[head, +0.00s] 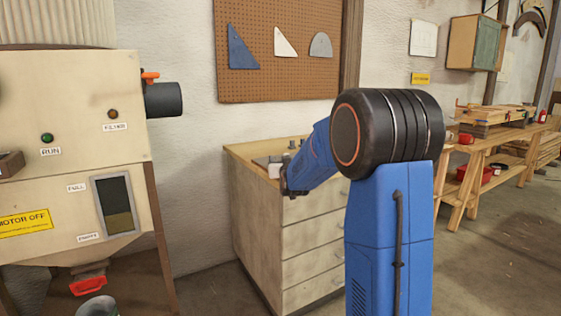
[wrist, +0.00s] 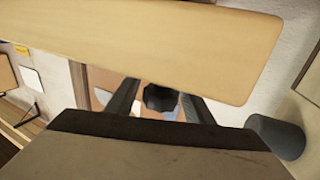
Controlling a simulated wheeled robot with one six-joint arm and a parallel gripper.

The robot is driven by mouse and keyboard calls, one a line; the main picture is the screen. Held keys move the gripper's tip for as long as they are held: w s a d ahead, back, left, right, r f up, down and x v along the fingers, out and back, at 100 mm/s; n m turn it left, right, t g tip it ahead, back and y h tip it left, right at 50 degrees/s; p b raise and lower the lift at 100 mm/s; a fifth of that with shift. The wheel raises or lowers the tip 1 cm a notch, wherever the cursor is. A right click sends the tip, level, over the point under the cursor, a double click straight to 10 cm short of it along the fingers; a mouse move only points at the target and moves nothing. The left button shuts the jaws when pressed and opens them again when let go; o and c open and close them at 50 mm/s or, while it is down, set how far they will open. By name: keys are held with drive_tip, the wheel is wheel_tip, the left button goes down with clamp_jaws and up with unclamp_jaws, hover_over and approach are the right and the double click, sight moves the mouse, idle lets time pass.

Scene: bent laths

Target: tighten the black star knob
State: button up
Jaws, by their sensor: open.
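The black star knob (wrist: 160,97) shows in the wrist view as a small dark lobed shape, just below a pale wooden board. My gripper (wrist: 160,93) is open, with one finger on each side of the knob. Small gaps seem to show between the fingers and the knob; I cannot tell how deep the knob sits between them. In the head view my gripper (head: 286,184) is a small dark shape at the end of the blue arm, over the front edge of the drawer cabinet. I cannot make out the knob there.
The pale board (wrist: 150,38) crosses the wrist view close above the fingers. A dark grey cylinder (wrist: 275,137) is at the right. In the head view, the drawer cabinet (head: 312,245) holds small grey items on top. A beige machine (head: 75,130) stands left; workbenches (head: 490,150) stand right.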

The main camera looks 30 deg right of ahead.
drive_tip(key=c, duration=1)
drive_tip(key=shift+c, duration=0.2)
